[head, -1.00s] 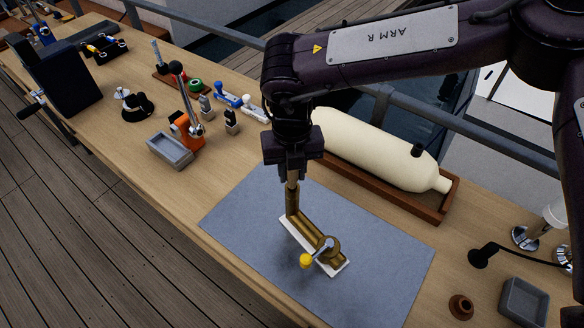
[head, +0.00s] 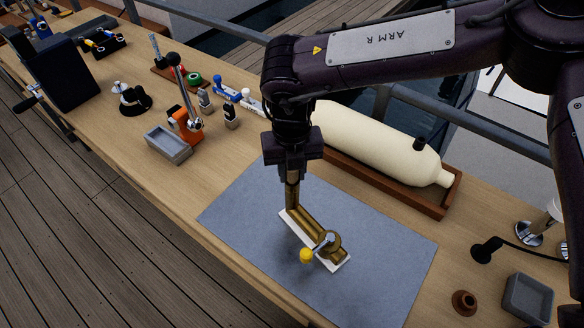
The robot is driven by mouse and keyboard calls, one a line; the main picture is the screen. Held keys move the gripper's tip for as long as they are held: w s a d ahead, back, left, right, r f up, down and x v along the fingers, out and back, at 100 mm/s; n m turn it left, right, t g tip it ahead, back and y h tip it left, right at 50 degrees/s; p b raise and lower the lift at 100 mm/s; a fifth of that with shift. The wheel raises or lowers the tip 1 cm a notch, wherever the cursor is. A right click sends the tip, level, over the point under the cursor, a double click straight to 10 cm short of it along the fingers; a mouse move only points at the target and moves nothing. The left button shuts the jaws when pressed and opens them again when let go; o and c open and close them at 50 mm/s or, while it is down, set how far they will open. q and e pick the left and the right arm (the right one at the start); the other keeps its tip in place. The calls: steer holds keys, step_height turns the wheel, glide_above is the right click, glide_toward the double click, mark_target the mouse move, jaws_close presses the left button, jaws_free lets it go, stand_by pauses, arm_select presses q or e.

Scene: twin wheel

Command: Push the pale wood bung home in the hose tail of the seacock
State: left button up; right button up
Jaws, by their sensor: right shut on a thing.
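The brass seacock (head: 313,231) lies on a white pad (head: 340,265) on a grey-blue mat (head: 240,215), its yellow-knobbed lever (head: 306,255) toward the front. Its hose tail (head: 292,197) stands upright at the upper left end. My right gripper (head: 292,177) points straight down over the hose tail, shut on the pale wood bung. The bung is mostly hidden by the fingers; it is in line with the tail's mouth, and how deep it sits I cannot tell. My left gripper is not in view.
A cream cylinder (head: 375,145) lies in a brown wooden tray (head: 440,203) behind the mat. A grey bin (head: 168,146) and an orange lever tool (head: 185,122) stand left. A brown ring (head: 464,303) and grey tray (head: 525,298) are at lower right. The mat's front is clear.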

steer(key=o, duration=1)
steer(key=shift+o, duration=0.2)
step_height(320, 180, up, 7)
steer(key=shift+f+b, duration=0.2)
steer(key=shift+b, duration=0.8)
steer(key=shift+r, duration=0.55)
